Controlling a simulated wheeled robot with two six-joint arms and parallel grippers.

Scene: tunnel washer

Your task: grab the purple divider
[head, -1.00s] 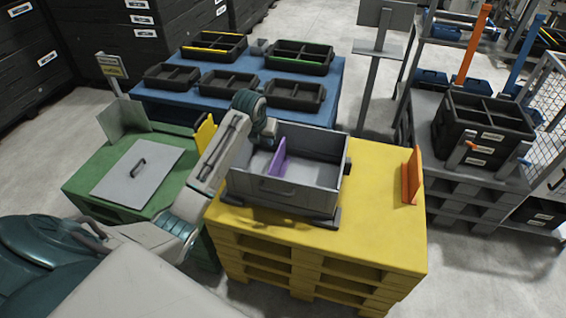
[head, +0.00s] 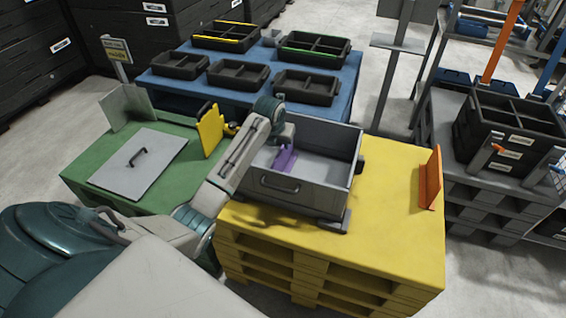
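The purple divider (head: 284,161) stands inside the grey bin (head: 290,194) on the yellow pallet table. Its upper part is partly hidden behind my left arm's wrist. My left gripper (head: 283,146) is over the bin at the divider, pointing down into it. Its fingers are mostly hidden by the wrist, so I cannot tell whether they are open or closed, or whether they touch the divider. My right gripper is not in view.
An orange panel (head: 429,180) stands at the right of the yellow pallet table (head: 385,225). A yellow panel (head: 210,131) stands on the green table (head: 85,158) to the left. Black trays (head: 306,88) sit on the blue table behind. The bin's walls surround the divider.

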